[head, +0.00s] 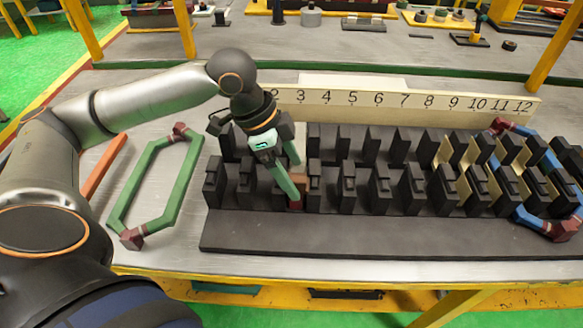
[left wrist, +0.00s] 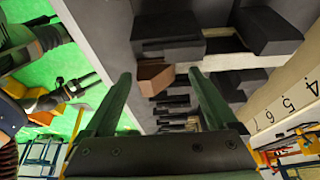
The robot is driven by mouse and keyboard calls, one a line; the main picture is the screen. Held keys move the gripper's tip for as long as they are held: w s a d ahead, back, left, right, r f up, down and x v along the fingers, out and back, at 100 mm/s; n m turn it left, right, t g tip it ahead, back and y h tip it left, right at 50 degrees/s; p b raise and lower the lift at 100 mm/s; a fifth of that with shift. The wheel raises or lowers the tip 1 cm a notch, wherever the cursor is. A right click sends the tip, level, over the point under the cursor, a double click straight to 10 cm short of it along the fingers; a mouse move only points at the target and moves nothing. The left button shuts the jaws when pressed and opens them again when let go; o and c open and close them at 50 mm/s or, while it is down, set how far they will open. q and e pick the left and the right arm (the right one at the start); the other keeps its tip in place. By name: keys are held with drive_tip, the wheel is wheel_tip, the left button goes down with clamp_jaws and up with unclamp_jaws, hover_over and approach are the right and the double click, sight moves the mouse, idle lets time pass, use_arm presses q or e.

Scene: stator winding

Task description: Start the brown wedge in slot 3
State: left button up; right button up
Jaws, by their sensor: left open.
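The brown wedge (head: 301,179) sits at a gap between black stator teeth, below the number 3 on the number strip (head: 400,101). In the left wrist view the wedge (left wrist: 153,76) shows as a brown block protruding beside the black teeth. My left gripper (head: 296,182) is over the stator block (head: 370,232), its two fingers spread to either side of the wedge. In the left wrist view gaps show between the fingers and the wedge. How deep the wedge sits is hidden. My right gripper is not in view.
A green coil (head: 189,178) lies on the table left of the stator, with an orange strip (head: 103,165) beyond it. A blue coil (head: 528,130) sits in the stator's right end, near several yellowish slot liners (head: 443,151). Bare table shows behind my left arm.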

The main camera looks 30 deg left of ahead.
use_arm(q)
drive_tip(key=v, duration=0.3)
drive_tip(key=shift+r+p, duration=0.25)
drive_tip(key=shift+p, duration=0.1)
drive_tip(key=p+v, duration=0.1)
drive_tip(key=v, duration=0.8)
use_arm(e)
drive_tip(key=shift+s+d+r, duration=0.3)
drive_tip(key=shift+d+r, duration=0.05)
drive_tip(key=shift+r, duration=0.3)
use_arm(q)
drive_tip(key=shift+s, duration=0.15)
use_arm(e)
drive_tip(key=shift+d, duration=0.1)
